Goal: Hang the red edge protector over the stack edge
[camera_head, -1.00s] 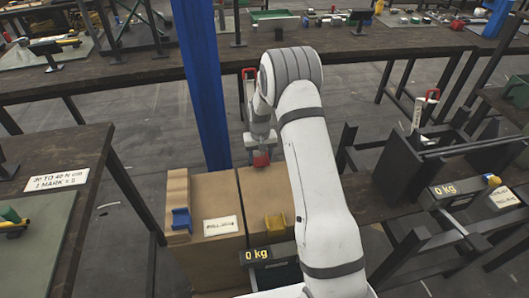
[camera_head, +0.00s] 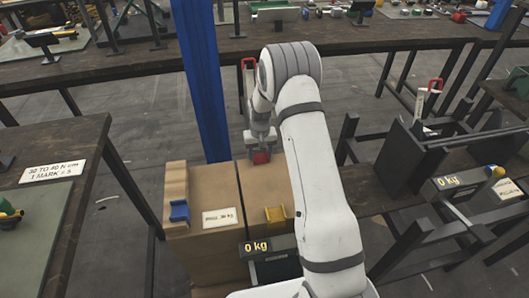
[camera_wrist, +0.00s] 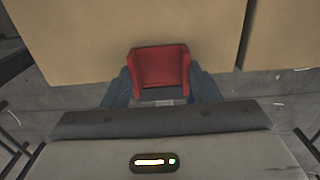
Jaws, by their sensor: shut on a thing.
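The red edge protector (camera_wrist: 160,68) is a small angled piece held between the two dark fingers of my gripper (camera_wrist: 161,90) in the wrist view. In the head view the red protector (camera_head: 260,157) shows small below my gripper (camera_head: 261,146), at the far edge of the cardboard stack (camera_head: 210,250). In the wrist view it overlaps the edge of the cardboard stack (camera_wrist: 80,40). I cannot tell whether it touches the stack. My gripper is shut on the protector. My arm hides part of the stack's right side.
A blue protector (camera_head: 179,211) and a yellow protector (camera_head: 275,215) sit on the stack's near edge, with a white label (camera_head: 219,217) between them. A blue post (camera_head: 203,80) stands just left of my gripper. A scale display (camera_head: 256,246) stands in front.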

